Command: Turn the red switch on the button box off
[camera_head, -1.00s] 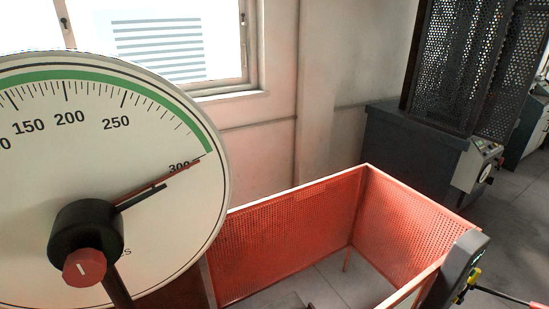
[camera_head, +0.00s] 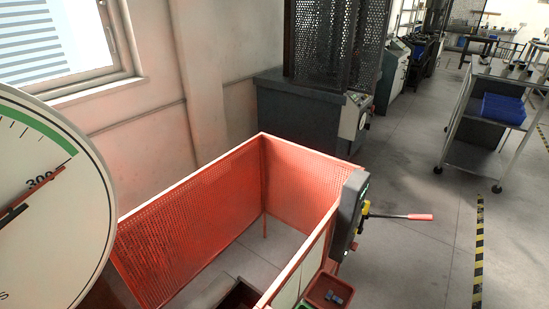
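A dark rod with a red grip (camera_head: 420,217) sticks out to the right beside the yellow part. Most of the box's front is turned away, so I cannot make out a red switch or its position. My gripper is not in view.
A big round dial (camera_head: 45,215) fills the left edge. A red tray (camera_head: 328,291) with a small dark item sits below the box. Behind stands a dark cabinet (camera_head: 300,120) with a mesh guard. A trolley (camera_head: 490,120) stands at the right. The floor between is clear.

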